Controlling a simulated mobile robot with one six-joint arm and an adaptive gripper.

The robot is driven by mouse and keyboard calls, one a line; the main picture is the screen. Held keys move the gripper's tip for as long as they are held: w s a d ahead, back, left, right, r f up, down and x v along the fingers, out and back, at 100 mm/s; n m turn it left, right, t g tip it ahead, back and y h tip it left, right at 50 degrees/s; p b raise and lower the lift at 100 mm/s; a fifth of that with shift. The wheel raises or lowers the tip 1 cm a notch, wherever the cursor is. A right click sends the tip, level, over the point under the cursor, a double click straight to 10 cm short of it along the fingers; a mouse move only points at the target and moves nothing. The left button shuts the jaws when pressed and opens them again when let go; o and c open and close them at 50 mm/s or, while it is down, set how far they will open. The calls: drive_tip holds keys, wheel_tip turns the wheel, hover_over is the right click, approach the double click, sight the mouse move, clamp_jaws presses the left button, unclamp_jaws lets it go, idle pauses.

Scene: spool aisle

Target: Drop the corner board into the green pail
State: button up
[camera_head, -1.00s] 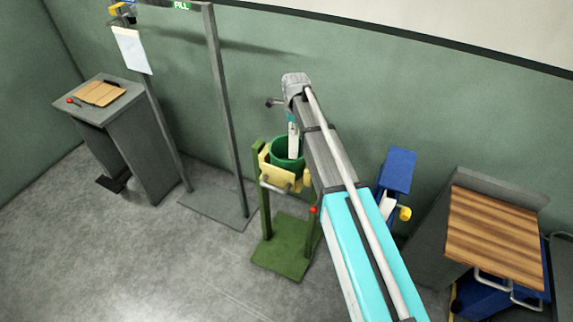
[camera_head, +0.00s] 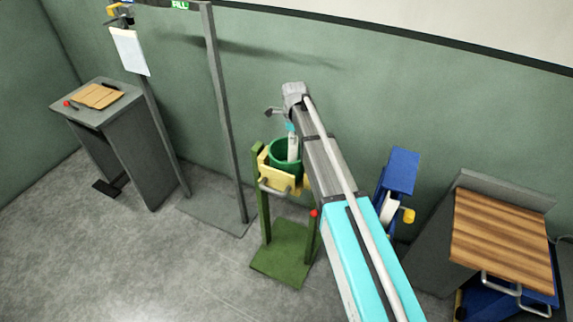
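The green pail (camera_head: 272,155) sits in a yellow holder on a green stand, left of my arm. My gripper (camera_head: 291,128) is small in view, above the pail's right side. A pale, narrow, upright strip, which looks like the corner board (camera_head: 293,149), hangs straight below it. The strip's lower end is inside the pail's outline. The gripper appears shut on the strip, though its fingers are too small to make out clearly. I cannot tell whether the strip touches the pail's bottom or wall.
A grey metal frame (camera_head: 225,120) stands left of the pail stand (camera_head: 283,255). A grey desk (camera_head: 140,150) with a brown board is farther left. A blue stand (camera_head: 402,172) and a wood-topped bench (camera_head: 500,240) are at right. The floor at left front is clear.

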drive_tip(key=o, duration=0.3)
drive_tip(key=shift+o, duration=0.2)
drive_tip(key=shift+r, duration=0.15)
